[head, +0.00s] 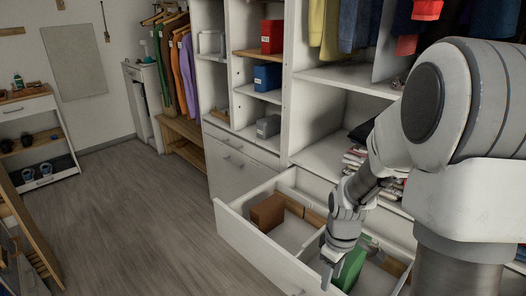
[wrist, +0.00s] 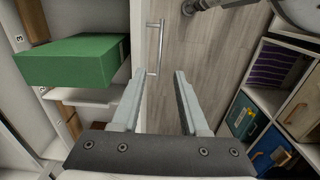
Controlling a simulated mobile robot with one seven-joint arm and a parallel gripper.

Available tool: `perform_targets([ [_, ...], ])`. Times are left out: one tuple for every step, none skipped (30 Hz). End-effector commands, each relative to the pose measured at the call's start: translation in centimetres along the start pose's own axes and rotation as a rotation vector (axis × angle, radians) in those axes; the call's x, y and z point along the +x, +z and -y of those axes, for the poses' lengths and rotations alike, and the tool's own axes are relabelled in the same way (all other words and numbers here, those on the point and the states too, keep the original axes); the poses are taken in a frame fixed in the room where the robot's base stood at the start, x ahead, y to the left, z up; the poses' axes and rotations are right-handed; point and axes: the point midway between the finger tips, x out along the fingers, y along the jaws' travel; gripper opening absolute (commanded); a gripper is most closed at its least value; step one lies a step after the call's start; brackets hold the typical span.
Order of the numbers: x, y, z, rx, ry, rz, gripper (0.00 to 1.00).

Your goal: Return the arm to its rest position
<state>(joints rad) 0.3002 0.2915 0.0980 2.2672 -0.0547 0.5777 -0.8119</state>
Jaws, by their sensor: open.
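My gripper (head: 329,268) is at the front of a pulled-out white drawer (head: 262,243) in the head view, low on the right. In the wrist view my gripper (wrist: 164,78) shows two fingers spread apart with nothing between them. A green box (head: 350,268) is in the drawer right beside my gripper, and partly hidden by it. In the wrist view the green box (wrist: 75,62) lies left of the fingers, apart from them. My arm comes in from the right side of the head view.
A brown box (head: 268,212) is in the drawer's left compartment. Cubbies above hold a red box (head: 272,36), a blue box (head: 267,77) and a grey box (head: 268,126). Folded clothes lie on a shelf behind my arm. The wooden floor (head: 135,215) to the left is clear.

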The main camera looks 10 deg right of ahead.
Motion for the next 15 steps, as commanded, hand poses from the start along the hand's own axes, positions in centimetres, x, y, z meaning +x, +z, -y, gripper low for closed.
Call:
perform_targets([
  [-0.8,-0.1,0.1,0.010,0.012,-0.007,0.44],
  [-1.4,-0.2,0.2,0.020,0.020,-0.013,0.44],
  [-2.3,-0.2,0.4,0.038,0.033,-0.021,0.44],
  [-3.0,-0.3,0.6,0.053,0.043,-0.028,0.44],
  [-3.9,-0.3,0.8,0.069,0.054,-0.037,0.44],
  [-5.1,-0.4,1.2,0.095,0.071,-0.051,0.44],
  [-6.0,-0.3,1.5,0.116,0.082,-0.061,0.44],
  [-6.9,-0.3,1.8,0.137,0.092,-0.072,0.44],
  [-8.1,-0.3,2.2,0.165,0.106,-0.088,0.44],
  [-8.9,-0.2,2.6,0.185,0.115,-0.100,0.44],
  [-9.7,-0.1,3.0,0.205,0.124,-0.113,0.44],
  [-10.7,0.0,3.5,0.233,0.135,-0.131,0.44],
  [-11.5,0.1,3.9,0.252,0.142,-0.144,0.44],
  [-12.3,0.2,4.4,0.272,0.150,-0.159,0.44],
  [-13.2,0.4,4.9,0.300,0.158,-0.179,0.44],
])
